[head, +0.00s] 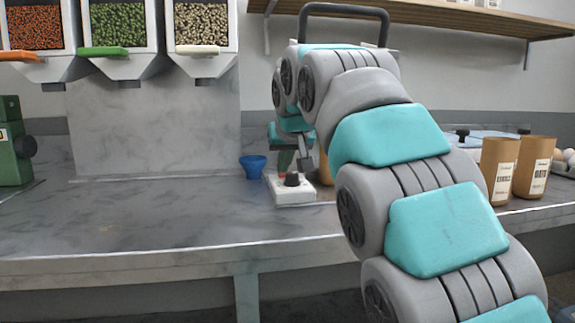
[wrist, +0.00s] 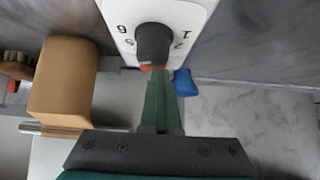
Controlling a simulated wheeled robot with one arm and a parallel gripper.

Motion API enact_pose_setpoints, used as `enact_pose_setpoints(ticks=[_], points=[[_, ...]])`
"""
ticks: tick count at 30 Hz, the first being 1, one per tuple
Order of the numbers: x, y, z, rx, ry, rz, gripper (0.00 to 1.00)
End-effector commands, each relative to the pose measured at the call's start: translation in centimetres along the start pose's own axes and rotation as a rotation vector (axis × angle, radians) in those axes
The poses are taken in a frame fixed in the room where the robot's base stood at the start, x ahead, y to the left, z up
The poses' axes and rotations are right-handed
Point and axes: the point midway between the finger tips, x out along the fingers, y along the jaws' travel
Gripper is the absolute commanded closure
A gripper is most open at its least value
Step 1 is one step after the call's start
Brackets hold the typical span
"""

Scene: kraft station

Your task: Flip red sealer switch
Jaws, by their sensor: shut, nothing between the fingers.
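The white sealer box (head: 295,192) sits on the metal counter in the head view, with a black knob (head: 292,180) on top. In the wrist view its white panel (wrist: 122,22) carries numerals around the black knob (wrist: 154,40). A small red part (wrist: 150,67), which looks like the red switch, shows just below the knob, partly hidden by my gripper. My gripper (wrist: 159,78) is shut and empty, its green fingers pointing at the red part. Touching or just apart, I cannot tell. In the head view my gripper (head: 304,165) is just above the box.
A blue cup (head: 253,167) stands left of the sealer box. Bean dispensers (head: 118,25) hang at the upper left. A green machine (head: 12,145) stands far left. The left counter is clear.

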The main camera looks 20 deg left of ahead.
Motion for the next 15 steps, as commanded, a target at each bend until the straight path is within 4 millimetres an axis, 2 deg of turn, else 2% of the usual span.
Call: enact_pose_setpoints(ticks=[8,15], points=[[0.5,0.6,0.5,0.003,-0.019,0.002,1.0],[0.5,1.8,0.6,0.005,-0.022,0.005,1.0]])
